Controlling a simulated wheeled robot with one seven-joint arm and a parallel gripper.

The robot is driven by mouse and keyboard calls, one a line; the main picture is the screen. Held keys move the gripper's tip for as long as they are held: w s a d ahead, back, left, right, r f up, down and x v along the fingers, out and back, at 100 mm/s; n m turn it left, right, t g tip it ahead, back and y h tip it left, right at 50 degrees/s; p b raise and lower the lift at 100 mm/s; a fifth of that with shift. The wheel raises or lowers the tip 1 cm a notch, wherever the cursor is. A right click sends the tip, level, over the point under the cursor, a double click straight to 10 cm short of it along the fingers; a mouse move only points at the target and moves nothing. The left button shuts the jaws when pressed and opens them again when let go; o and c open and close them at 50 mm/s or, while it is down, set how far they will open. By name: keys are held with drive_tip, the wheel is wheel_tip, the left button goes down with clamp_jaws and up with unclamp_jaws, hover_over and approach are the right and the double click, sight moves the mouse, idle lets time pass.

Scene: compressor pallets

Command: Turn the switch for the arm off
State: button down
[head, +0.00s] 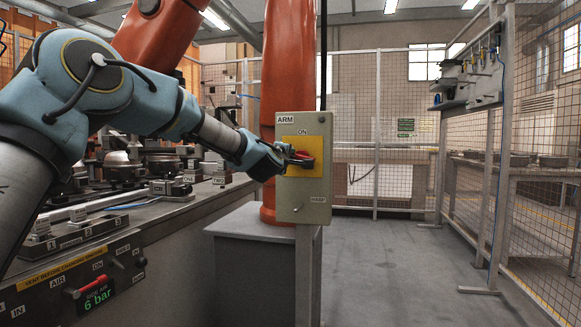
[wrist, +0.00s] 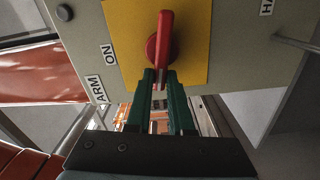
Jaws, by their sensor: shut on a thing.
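The arm switch is a red handle (head: 301,160) on a yellow plate (head: 316,172) of a grey-green box (head: 293,207) labelled ARM. ON is printed above the handle. The handle lies about level, across from the ON direction. In the wrist view, turned on its side, the red handle (wrist: 164,38) runs up and down, with the ON label to its left. My gripper (head: 284,156) reaches the switch from the left. Its dark green fingers (wrist: 161,88) are shut on the lower end of the handle in the wrist view. Part of the handle is hidden by the fingers.
A bench panel (head: 75,285) at lower left carries an AIR switch with a red handle and a 6 bar readout. Fixtures cover the bench top. A large orange robot column (head: 287,70) stands behind the box. Mesh fencing encloses the right; the floor (head: 390,270) there is clear.

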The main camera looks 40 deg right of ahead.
drive_tip(key=shift+f+n+b, duration=0.4)
drive_tip(key=shift+n+b, duration=0.65)
drive_tip(key=shift+n, duration=0.05)
drive_tip(key=c, duration=0.8)
unclamp_jaws()
drive_tip(key=b+v, duration=0.1)
drive_tip(key=v, duration=0.9)
drive_tip(key=shift+a+b, duration=0.35)
drive_tip(key=shift+a, duration=0.05)
